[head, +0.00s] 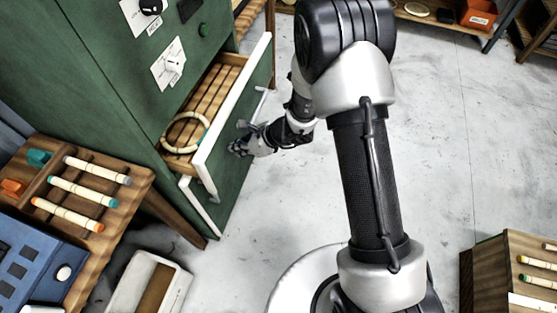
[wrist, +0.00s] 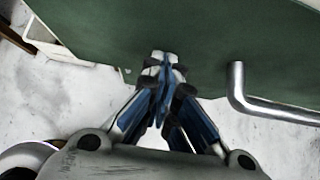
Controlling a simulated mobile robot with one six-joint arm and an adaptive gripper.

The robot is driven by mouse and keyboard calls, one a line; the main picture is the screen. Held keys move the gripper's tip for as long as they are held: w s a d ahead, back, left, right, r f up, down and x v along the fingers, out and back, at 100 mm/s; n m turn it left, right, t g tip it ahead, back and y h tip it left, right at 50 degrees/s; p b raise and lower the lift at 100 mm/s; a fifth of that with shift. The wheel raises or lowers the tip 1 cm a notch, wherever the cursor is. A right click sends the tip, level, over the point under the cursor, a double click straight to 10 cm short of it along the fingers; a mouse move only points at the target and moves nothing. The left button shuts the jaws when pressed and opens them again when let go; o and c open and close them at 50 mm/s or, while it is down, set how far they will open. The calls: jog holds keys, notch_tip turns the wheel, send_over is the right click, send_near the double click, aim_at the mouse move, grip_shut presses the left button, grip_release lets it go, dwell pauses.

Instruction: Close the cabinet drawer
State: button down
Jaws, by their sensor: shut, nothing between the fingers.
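The green cabinet (head: 110,85) stands at the left in the head view. Its upper drawer (head: 235,75) is pulled out, with a wooden slatted bottom, a white-edged front and a pale ring (head: 184,132) inside. My gripper (head: 237,150) is shut and empty, on the outer side of the drawer front, low near its near end. In the wrist view my fingertips (wrist: 164,64) are at the green front panel (wrist: 200,30); I cannot tell whether they touch it. The grey bar handle (wrist: 238,90) is to the right of the fingers, apart from them.
A lower white-edged front (head: 200,207) sits below the drawer. A wooden rack (head: 128,180) with banded sticks and a blue box (head: 35,262) are at the left. A pale bin (head: 150,282) is on the floor. A wooden crate (head: 497,270) stands at the right.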

jog(key=w+a, duration=0.1)
jog(key=a, duration=0.2)
jog(key=w+a, duration=0.1)
jog(key=a, duration=0.3)
jog(key=w+a, duration=0.2)
jog(key=a, duration=0.2)
jog(key=shift+a, duration=0.15)
jog(key=shift+r, duration=0.1)
jog(key=shift+w+b, duration=0.1)
jog(key=shift+b, duration=0.2)
